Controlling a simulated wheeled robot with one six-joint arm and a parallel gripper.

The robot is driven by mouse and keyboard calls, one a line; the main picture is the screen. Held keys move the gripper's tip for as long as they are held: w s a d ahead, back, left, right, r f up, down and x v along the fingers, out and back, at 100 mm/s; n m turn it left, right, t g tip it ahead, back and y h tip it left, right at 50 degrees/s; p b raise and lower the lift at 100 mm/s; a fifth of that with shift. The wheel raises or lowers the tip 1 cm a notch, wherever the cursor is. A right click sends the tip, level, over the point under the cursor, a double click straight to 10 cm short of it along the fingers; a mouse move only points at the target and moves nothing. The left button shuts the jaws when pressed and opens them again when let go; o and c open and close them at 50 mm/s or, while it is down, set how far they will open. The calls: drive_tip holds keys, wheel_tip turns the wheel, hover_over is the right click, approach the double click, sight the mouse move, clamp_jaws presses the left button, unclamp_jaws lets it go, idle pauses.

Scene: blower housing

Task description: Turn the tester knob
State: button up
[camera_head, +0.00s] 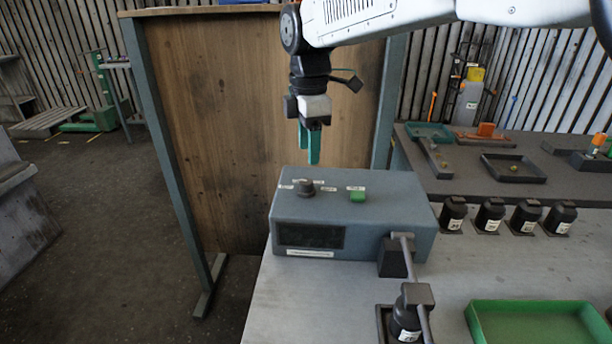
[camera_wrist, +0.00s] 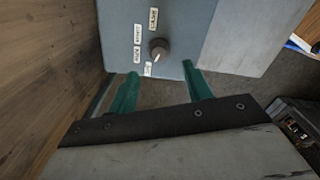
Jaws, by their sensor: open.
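The tester (camera_head: 375,212) is a grey-blue box on the metal table, with a dark display on its front. Its knob (camera_head: 306,187) is a small dark round knob on the top face, with white labels around it. A green button (camera_head: 357,194) sits to its right. In the wrist view the knob (camera_wrist: 158,47) shows a pale pointer line and lies beyond the fingertips, near the tester's edge. My gripper (camera_head: 309,160) points down above the back of the tester, apart from the knob. Its green fingers (camera_wrist: 162,72) are spread and empty.
A lever fixture with a black bottle (camera_head: 405,322) stands in front of the tester. Several black bottles (camera_head: 490,215) line up at right. A green tray (camera_head: 535,325) lies at front right. A wooden panel (camera_head: 240,130) rises close behind and left of the tester.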

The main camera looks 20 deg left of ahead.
sight(306, 181)
drive_tip(key=shift+a+f, duration=0.3)
drive_tip(key=shift+f, duration=0.15)
wheel_tip(306, 181, down, 7)
drive_tip(key=shift+f, duration=0.1)
drive_tip(key=c, duration=1)
